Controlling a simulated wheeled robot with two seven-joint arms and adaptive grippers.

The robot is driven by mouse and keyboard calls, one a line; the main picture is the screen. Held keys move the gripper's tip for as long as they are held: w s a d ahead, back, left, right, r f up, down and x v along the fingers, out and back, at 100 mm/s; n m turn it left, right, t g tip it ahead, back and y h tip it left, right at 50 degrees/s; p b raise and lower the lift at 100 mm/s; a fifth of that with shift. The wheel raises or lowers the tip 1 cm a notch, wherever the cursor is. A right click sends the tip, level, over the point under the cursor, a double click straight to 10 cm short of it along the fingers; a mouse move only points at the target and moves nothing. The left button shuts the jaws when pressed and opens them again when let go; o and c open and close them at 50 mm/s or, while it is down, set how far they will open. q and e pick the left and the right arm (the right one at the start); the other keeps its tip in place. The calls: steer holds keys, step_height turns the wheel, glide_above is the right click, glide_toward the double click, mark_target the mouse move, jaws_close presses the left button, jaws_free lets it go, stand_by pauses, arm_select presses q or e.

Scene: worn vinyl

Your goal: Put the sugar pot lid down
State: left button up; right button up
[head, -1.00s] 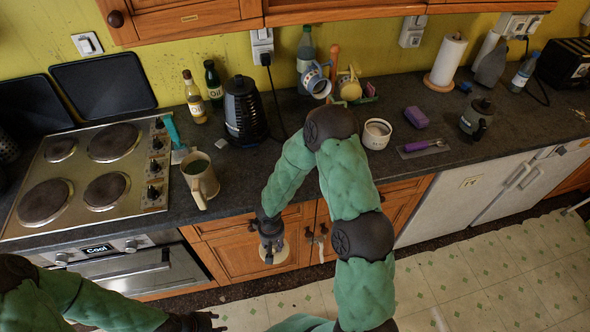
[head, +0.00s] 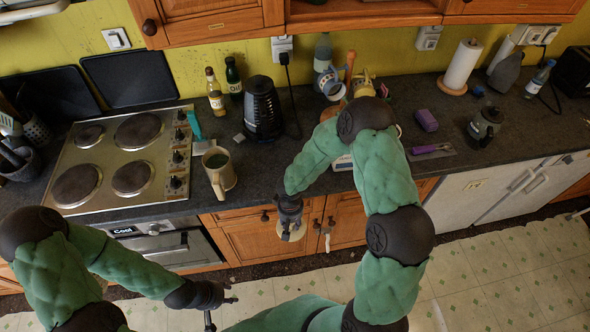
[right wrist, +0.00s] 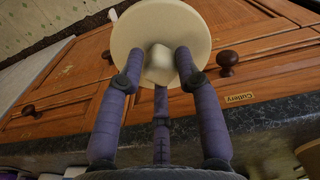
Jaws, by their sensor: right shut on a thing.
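The sugar pot lid (right wrist: 140,30) is a cream round disc with a knob. In the right wrist view, the three purple fingers of my right gripper (right wrist: 157,68) are closed around the knob. In the head view, my right gripper (head: 290,208) holds the lid (head: 293,235) in front of the wooden cupboard doors, below the counter edge. The sugar pot is mostly or wholly hidden behind my right arm. My left gripper (head: 220,308) is empty at the lower left, over the floor, with its fingers spread.
The dark counter (head: 262,180) has a bare strip between the mug (head: 219,172) and my right arm. A hob (head: 120,158) is left of the mug. A kettle (head: 263,108) stands behind. A purple sponge (head: 427,120) and a moka pot (head: 484,128) are on the right.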

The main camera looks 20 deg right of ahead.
steer(key=shift+s+a+f, duration=0.1)
steer(key=shift+s+a, duration=0.05)
steer(key=shift+s, duration=0.1)
stand_by(0.4)
